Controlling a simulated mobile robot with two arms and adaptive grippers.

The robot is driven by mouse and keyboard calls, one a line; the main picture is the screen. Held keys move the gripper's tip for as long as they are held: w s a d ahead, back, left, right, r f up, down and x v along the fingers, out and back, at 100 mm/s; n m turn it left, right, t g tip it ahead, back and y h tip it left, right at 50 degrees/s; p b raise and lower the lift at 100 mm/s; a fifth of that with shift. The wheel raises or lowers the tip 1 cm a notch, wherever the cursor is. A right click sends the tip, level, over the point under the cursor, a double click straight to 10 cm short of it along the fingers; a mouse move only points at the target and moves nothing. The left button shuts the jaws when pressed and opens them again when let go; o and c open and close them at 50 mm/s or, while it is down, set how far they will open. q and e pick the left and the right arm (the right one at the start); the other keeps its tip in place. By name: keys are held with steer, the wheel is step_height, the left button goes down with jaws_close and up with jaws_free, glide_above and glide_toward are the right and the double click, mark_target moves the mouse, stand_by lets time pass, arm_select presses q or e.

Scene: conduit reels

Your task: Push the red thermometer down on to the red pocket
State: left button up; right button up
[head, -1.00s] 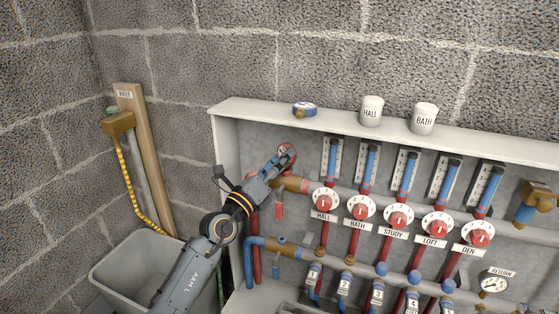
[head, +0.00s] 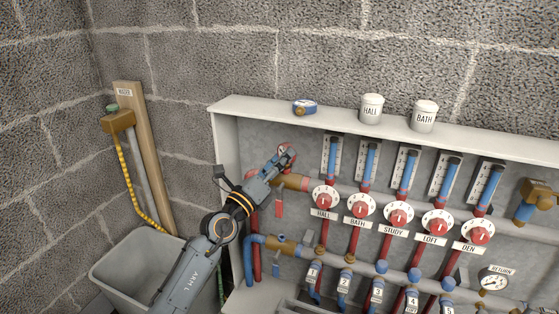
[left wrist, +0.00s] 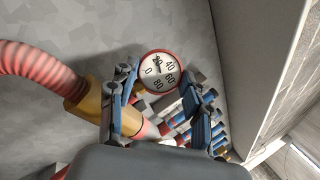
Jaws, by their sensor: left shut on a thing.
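The red thermometer (left wrist: 160,68) is a round white dial with a red rim. It shows between the fingers of my left gripper (left wrist: 162,98) in the left wrist view. In the head view the dial (head: 283,150) is partly covered by the gripper (head: 287,156), which is shut on it at the upper left of the cabinet. A brass fitting (head: 294,183) on the red pipe lies just below the gripper; it also shows in the left wrist view (left wrist: 92,106). I cannot make out the red pocket or whether the thermometer touches it. My right gripper is out of view.
Flow tubes and red dials are to the right. A grey bin (head: 115,262) stands at lower left.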

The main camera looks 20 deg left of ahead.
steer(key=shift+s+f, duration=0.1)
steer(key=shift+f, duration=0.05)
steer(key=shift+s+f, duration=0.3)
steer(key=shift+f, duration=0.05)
arm_select(q)
steer(key=shift+f, duration=0.25)
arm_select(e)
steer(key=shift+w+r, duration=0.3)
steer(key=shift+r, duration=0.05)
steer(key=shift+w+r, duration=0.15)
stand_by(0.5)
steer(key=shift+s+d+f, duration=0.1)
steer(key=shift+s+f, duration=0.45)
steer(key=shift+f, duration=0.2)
